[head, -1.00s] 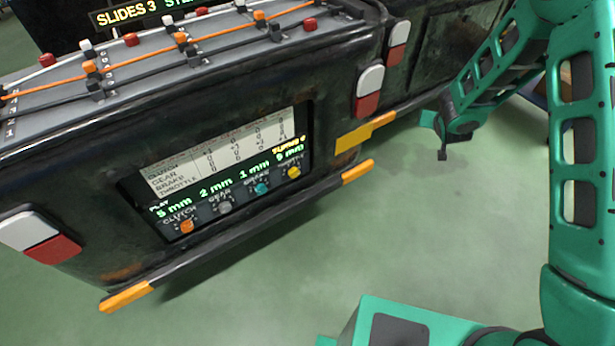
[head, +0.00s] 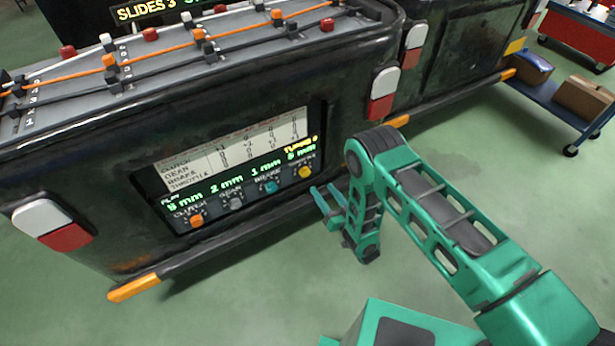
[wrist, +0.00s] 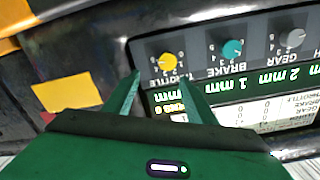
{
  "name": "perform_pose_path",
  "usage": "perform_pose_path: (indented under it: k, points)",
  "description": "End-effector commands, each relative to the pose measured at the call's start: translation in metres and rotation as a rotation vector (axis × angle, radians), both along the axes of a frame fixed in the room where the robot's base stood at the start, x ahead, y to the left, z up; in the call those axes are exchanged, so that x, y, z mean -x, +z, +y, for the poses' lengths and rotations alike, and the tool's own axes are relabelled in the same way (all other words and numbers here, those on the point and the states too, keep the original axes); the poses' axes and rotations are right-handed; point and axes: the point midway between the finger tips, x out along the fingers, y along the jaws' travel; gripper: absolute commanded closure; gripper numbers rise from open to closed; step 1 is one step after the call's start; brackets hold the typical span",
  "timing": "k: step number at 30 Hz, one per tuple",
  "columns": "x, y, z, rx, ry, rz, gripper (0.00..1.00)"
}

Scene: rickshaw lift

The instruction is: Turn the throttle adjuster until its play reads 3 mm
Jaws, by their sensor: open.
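The throttle adjuster is a yellow knob (head: 304,172) at the right end of the knob row on the vehicle's panel. It also shows in the wrist view (wrist: 168,62), where the lettering is upside down. Its green play readout (head: 301,154) is too blurred to read surely. My gripper (head: 322,190) is open and empty, just right of and below the knob in the head view. In the wrist view its two fingers (wrist: 158,76) point at the knob, one tip to each side in the picture. I cannot tell how much gap is left; no contact is clear.
The orange clutch knob (head: 196,220), grey gear knob (head: 236,203) and teal brake knob (head: 270,186) sit in the same row. The readouts beside gear and brake show 2 mm and 1 mm. A dark bumper (head: 228,236) runs below the panel. A blue cart (head: 560,98) stands far right.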

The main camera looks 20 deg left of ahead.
Motion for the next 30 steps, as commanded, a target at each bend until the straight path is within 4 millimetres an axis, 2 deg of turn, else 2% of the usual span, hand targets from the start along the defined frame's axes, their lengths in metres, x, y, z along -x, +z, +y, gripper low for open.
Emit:
perform_pose_path:
  k: [3,7,21,30]
  points:
    - [0.013,-0.007,0.003,-0.019,0.023,-0.005,0.49]
    - [0.010,-0.007,0.011,-0.025,0.029,-0.008,0.49]
    - [-0.040,-0.006,0.068,-0.024,0.027,-0.009,0.49]
    - [-0.055,-0.007,0.085,-0.023,0.026,-0.007,0.49]
